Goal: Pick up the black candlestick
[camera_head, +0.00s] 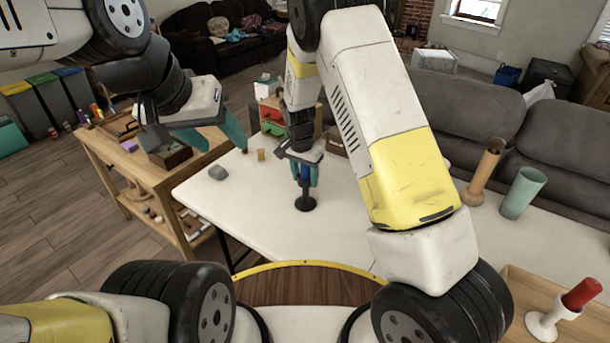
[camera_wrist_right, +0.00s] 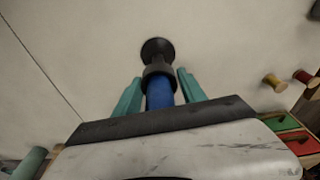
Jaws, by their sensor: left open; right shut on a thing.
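The black candlestick (camera_head: 305,204) stands upright at the white table's near middle, with a blue candle (camera_wrist_right: 160,93) in its top. Its round base and dark cup also show in the right wrist view (camera_wrist_right: 157,50). I cannot tell whether the base touches the table. My right gripper (camera_head: 304,174) points down and is shut on the candlestick, with teal fingers on either side of the candle and cup. My left gripper (camera_head: 212,133) is open and empty, up and to the left, above the table's left end.
The white table (camera_head: 255,215) is clear around the candlestick. A grey lump (camera_head: 218,173) and small spools (camera_head: 261,155) lie to the left. A brown cylinder (camera_head: 486,166) and green cup (camera_head: 523,192) stand right. A white candlestick with red candle (camera_head: 541,326) is at lower right.

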